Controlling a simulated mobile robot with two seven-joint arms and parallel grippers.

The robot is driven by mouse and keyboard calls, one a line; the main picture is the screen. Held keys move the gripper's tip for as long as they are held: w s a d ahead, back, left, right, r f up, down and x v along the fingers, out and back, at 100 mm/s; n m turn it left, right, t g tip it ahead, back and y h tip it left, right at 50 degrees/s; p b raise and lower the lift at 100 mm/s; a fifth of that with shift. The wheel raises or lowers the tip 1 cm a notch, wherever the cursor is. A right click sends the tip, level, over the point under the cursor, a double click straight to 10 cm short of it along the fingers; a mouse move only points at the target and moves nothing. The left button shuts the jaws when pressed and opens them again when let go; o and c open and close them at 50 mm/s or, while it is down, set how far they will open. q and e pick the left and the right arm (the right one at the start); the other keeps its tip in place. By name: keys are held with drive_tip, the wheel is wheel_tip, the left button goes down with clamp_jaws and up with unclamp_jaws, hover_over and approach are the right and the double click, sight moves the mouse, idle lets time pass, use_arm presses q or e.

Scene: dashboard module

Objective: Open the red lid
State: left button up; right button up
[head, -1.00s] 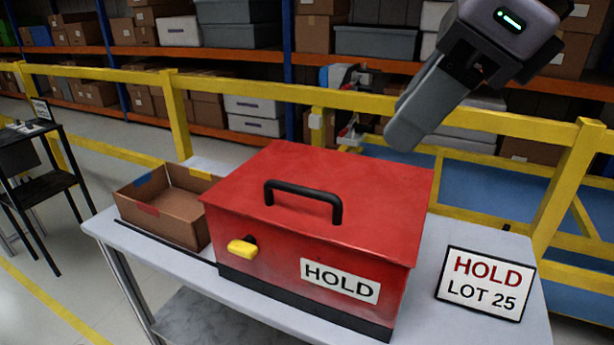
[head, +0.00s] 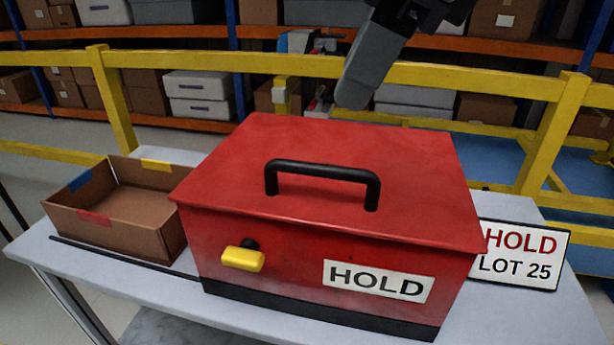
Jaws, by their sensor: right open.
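The red lid (head: 420,180) lies flat and closed on the red box (head: 300,249), in the middle of the head view. A black handle (head: 323,172) stands up from the lid. A yellow latch knob (head: 243,257) sits on the box's front face, left of a white HOLD label. My right gripper (head: 352,98) is above and behind the lid's far edge, apart from the handle. It is open and holds nothing; only one finger shows clearly. My left gripper is not in view.
An open cardboard box (head: 125,205) stands left of the red box on the grey table (head: 130,262). A HOLD LOT 25 sign (head: 520,254) stands at the right. A yellow railing (head: 460,78) and shelves (head: 410,42) are behind.

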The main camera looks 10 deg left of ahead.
sight(327, 166)
drive_tip(key=shift+s+d+f+b+x, duration=0.2)
drive_tip(key=shift+b+x, duration=0.25)
drive_tip(key=shift+x, duration=1.2)
drive_tip(key=shift+s+d+f+b+x, duration=0.1)
drive_tip(key=shift+d+b+x, duration=0.3)
drive_tip(key=shift+x, duration=1.25)
drive_tip(key=shift+s+d+f+b+x, duration=0.15)
drive_tip(key=shift+b+x, duration=0.35)
drive_tip(key=shift+x, duration=1.15)
drive_tip(key=shift+w, duration=0.1)
drive_tip(key=shift+r, duration=0.1)
clamp_jaws()
